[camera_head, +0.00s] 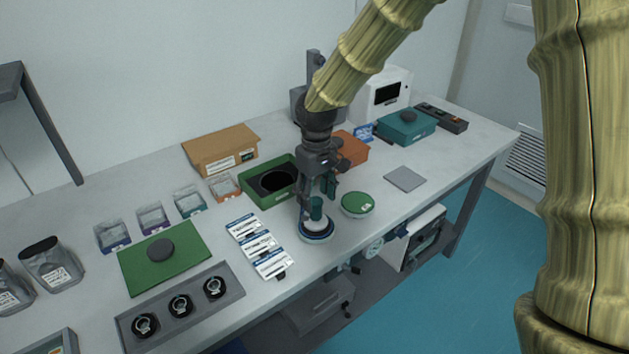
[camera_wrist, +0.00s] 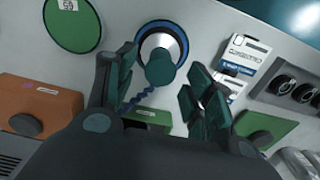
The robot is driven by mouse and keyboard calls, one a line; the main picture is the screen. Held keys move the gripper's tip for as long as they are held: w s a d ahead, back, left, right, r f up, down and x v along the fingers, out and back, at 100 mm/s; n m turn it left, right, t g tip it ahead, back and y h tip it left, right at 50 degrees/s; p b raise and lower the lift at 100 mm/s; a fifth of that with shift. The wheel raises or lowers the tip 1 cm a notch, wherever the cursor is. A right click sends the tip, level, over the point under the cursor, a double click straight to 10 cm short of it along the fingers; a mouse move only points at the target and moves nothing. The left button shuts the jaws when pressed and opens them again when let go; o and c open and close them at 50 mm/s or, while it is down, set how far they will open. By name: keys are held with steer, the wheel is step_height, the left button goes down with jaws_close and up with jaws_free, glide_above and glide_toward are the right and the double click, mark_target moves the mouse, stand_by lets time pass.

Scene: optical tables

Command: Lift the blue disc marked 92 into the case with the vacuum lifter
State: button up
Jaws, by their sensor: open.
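The blue disc (camera_head: 317,239) lies flat near the table's front edge, its blue rim showing around the vacuum lifter; its number is not readable. The lifter (camera_head: 316,212) stands upright on the disc, with a teal handle and a pale cup. In the wrist view the lifter's handle (camera_wrist: 160,70) and the disc's blue rim (camera_wrist: 144,37) lie ahead of my gripper (camera_wrist: 162,72). My gripper (camera_head: 319,196) is open, pointing down, its fingers on either side of the handle; contact cannot be told. The open green case (camera_head: 284,162) with a round black recess stands behind.
A green disc (camera_head: 357,203) lies close on the right. White labelled packets (camera_head: 258,245) lie on the left. An orange case (camera_head: 352,149), a teal case (camera_head: 405,127) and a cardboard box (camera_head: 220,149) stand farther back. A flat grey plate (camera_head: 404,179) lies right, with bare table around it.

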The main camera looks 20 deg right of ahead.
mark_target(316, 213)
steer(key=shift+f+p, duration=0.45)
steer(key=shift+f, duration=2.85)
jaws_close()
steer(key=shift+r+p, duration=3.15)
steer(key=shift+r, duration=0.55)
steer(key=shift+w, duration=0.15)
steer(key=w+a+p, duration=0.1)
steer(key=w+a, duration=0.2)
steer(key=w, duration=0.8)
steer(key=w+a+p, duration=0.2)
steer(key=w+a, duration=0.1)
steer(key=w, duration=0.8)
